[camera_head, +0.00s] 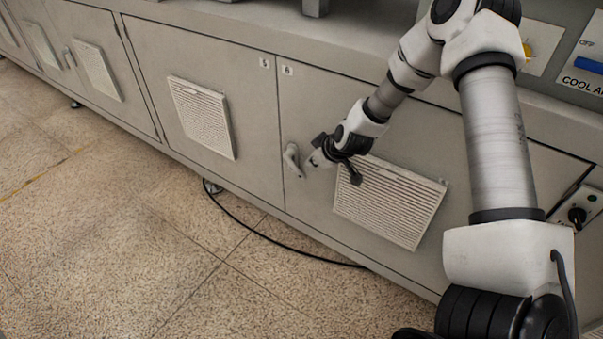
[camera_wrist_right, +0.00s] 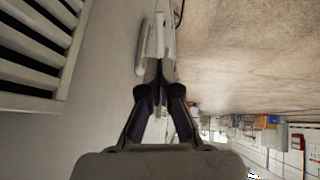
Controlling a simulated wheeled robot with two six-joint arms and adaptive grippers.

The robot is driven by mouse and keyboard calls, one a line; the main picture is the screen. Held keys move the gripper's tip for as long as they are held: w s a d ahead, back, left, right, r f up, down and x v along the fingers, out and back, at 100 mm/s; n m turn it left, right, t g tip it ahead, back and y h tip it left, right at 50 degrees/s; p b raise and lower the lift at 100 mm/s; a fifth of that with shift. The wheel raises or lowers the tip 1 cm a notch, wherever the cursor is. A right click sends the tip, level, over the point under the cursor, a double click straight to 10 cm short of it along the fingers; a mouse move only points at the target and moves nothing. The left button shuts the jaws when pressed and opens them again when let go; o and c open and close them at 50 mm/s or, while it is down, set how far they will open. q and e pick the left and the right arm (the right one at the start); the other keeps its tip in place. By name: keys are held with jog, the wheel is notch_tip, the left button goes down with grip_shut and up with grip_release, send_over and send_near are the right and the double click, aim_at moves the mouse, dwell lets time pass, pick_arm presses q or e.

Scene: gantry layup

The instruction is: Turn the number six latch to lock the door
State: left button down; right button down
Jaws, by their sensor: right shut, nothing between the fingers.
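The latch (camera_head: 291,160) is a small grey handle on the left edge of a grey cabinet door (camera_head: 320,110). It hangs roughly upright, and the door looks flush with the cabinet front. A small number label (camera_head: 288,70) is at the door's upper left corner, too small to read surely. My right gripper (camera_head: 313,161) is shut and empty, just right of the latch. In the right wrist view the closed fingers (camera_wrist_right: 160,88) point toward the pale latch (camera_wrist_right: 142,50). I cannot tell whether they touch it. My left gripper is not in view.
A louvred vent (camera_head: 390,205) is on the same door, below and right of my gripper. Another vented door (camera_head: 205,115) is to the left. A black cable (camera_head: 260,236) lies on the tiled floor (camera_head: 130,250), which is otherwise open in front of the cabinet.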

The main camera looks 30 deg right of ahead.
aim_at(299, 171)
jog(key=b+x, duration=0.4)
jog(key=x, duration=0.3)
jog(key=shift+f, duration=0.35)
jog(key=shift+w+f+b, duration=0.25)
jog(key=shift+w+b, duration=0.2)
jog(key=f+t+b, duration=0.1)
jog(key=b, duration=0.2)
jog(key=f+t+y+b, duration=0.1)
jog(key=t+b, duration=0.1)
jog(key=b, duration=0.3)
jog(key=w+f+t+b, duration=0.1)
jog(key=t+b, duration=0.2)
jog(key=b, duration=0.2)
jog(key=w+a+f+m+t+y+b, duration=0.1)
jog(key=f+t+b, duration=0.1)
jog(key=b, duration=0.3)
jog(key=shift+w+t+y, duration=0.25)
jog(key=shift+t+y, duration=0.05)
jog(key=shift+t, duration=0.1)
jog(key=shift+w, duration=0.15)
